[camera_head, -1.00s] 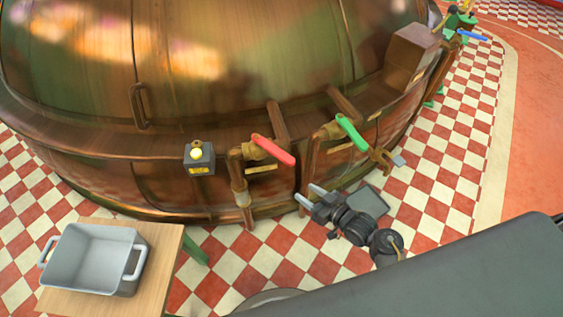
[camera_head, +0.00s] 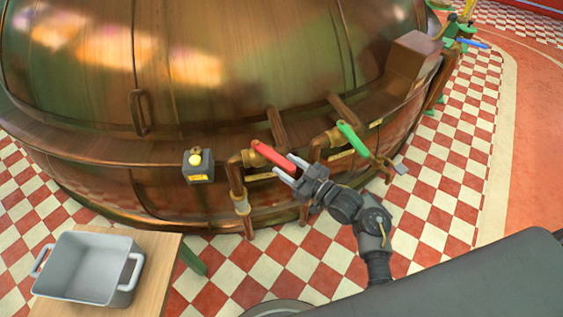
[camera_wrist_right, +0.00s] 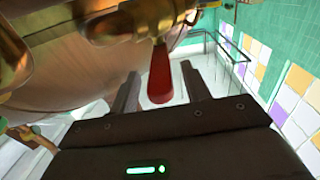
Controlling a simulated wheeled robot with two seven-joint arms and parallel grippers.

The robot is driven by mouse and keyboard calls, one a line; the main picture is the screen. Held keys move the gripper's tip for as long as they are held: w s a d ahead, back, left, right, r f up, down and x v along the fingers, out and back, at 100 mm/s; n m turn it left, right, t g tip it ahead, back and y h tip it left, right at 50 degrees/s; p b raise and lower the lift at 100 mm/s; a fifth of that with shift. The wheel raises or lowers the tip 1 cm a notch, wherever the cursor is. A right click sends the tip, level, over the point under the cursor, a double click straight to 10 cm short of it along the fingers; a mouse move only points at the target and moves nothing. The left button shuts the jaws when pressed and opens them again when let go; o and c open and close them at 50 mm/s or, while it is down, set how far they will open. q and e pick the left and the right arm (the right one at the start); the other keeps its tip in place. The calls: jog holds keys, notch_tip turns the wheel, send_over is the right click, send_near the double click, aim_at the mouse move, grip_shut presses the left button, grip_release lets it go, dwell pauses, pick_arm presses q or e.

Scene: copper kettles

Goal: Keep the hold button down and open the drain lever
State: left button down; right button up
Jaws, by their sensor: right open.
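The hold button (camera_head: 195,160) is a yellow knob on a small dark box fixed to the copper kettle's side. To its right a red lever (camera_head: 268,151) and a green lever (camera_head: 352,138) sit on copper pipes; I cannot read which label marks the drain. My right gripper (camera_head: 284,171) is open at the red lever's lower right end. In the right wrist view the red lever (camera_wrist_right: 160,78) stands between the spread fingers (camera_wrist_right: 158,85), and contact cannot be told. No gripper is at the button. My left gripper is not in view.
The large copper kettle (camera_head: 80,100) fills the upper left. A grey two-handled pan (camera_head: 92,268) stands on a wooden table (camera_head: 155,285) at lower left. A blue lever (camera_head: 472,43) is far right. Checkered floor (camera_head: 440,185) is clear to the right.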

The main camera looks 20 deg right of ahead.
aim_at(273, 156)
jog(key=shift+x, duration=1.35)
jog(key=shift+c, duration=0.5)
grip_shut()
